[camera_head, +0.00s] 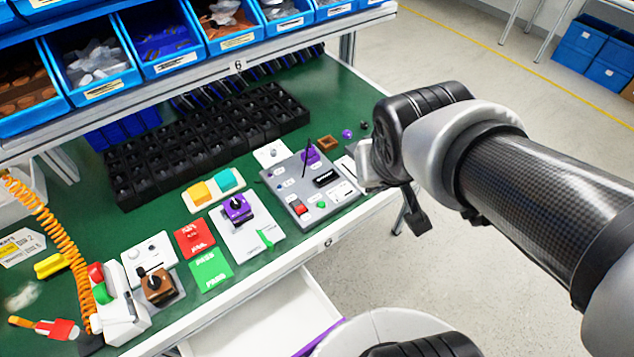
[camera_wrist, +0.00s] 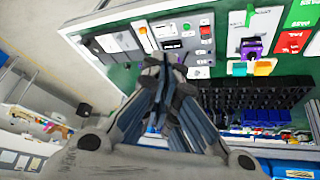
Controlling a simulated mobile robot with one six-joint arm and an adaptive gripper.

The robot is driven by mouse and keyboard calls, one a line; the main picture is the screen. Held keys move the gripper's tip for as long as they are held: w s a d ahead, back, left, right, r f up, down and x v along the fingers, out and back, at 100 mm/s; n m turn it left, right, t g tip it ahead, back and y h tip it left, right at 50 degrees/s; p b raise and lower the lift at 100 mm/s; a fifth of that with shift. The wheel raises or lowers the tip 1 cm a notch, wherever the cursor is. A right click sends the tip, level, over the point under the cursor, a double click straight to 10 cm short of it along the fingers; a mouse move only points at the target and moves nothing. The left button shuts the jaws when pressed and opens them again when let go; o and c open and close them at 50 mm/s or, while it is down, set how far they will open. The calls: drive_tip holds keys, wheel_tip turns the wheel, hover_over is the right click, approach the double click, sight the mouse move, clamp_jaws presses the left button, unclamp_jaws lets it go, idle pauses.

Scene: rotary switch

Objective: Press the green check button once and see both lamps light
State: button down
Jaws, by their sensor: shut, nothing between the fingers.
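A white plate (camera_head: 244,243) on the green bench carries a purple block with a dark rotary knob (camera_head: 237,207) and a small green piece (camera_head: 266,238), which may be the check button. The green piece shows in the wrist view (camera_wrist: 249,15). Behind the plate, a white base holds a yellow block (camera_head: 201,193) and a teal block (camera_head: 227,179); I cannot tell whether these are the lamps or whether either is lit. My gripper (camera_wrist: 163,62) is shut and empty, near the grey panel's right side in the head view and apart from the green piece.
The grey panel (camera_head: 283,184) with a thin upright stick, red switch and small green button lies between my gripper and the plate. Red (camera_head: 195,238) and green (camera_head: 210,269) cards lie left of the plate. A black bin grid (camera_head: 150,165) stands behind. An open drawer (camera_head: 275,318) juts out below.

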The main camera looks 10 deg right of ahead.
drive_tip(key=w+d+f+t+p, duration=0.15)
drive_tip(key=w+f, duration=0.25)
drive_tip(key=w, duration=0.4)
drive_tip(key=w+d+f+p, duration=0.2)
drive_tip(key=w+f, duration=0.1)
drive_tip(key=w, duration=0.4)
drive_tip(key=w+a+f+m+y+p, duration=0.1)
drive_tip(key=w+a+f+y, duration=0.1)
drive_tip(key=f, duration=0.4)
drive_tip(key=w+a+f+m+t+y+p, duration=0.1)
drive_tip(key=w+a+f+y+p, duration=0.1)
drive_tip(key=f, duration=0.5)
drive_tip(key=a+y, duration=0.1)
drive_tip(key=a, duration=0.1)
drive_tip(key=shift+a+f+y, duration=0.3)
drive_tip(key=shift+a+y, duration=0.05)
drive_tip(key=shift+y, duration=0.05)
drive_tip(key=b, duration=0.7)
hover_over(325, 202)
wheel_tip(325, 202, down, 8)
drive_tip(key=shift+a+r, duration=0.1)
drive_tip(key=shift+r, duration=0.1)
drive_tip(key=shift+f+b, duration=0.6)
drive_tip(key=shift+f, duration=0.1)
